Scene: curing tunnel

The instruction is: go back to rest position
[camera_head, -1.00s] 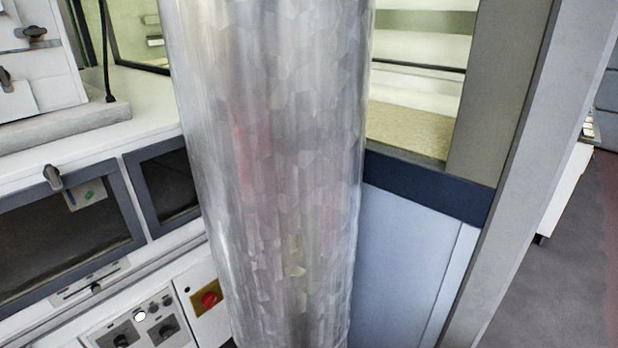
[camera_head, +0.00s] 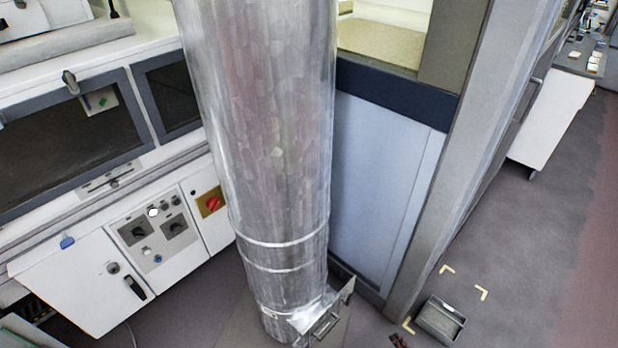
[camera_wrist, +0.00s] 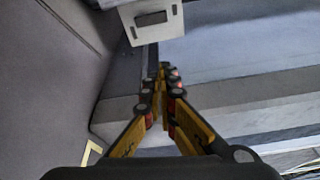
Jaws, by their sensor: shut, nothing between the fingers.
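My gripper (camera_wrist: 161,72) shows in the wrist view, with its yellow and black fingers converging to touching tips. It is shut and empty. Beyond the tips are pale grey panels (camera_wrist: 240,95) and a white bracket with a dark slot (camera_wrist: 152,18). I cannot tell whether the tips touch any of these. My gripper and arm do not show in the head view.
A thick metal duct (camera_head: 270,150) stands upright close in front, down to the floor. White cabinets with knobs and a red switch (camera_head: 213,203) are at left. A grey post (camera_head: 440,180) is right of the duct. A grey bin (camera_head: 440,320) sits on open floor at right.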

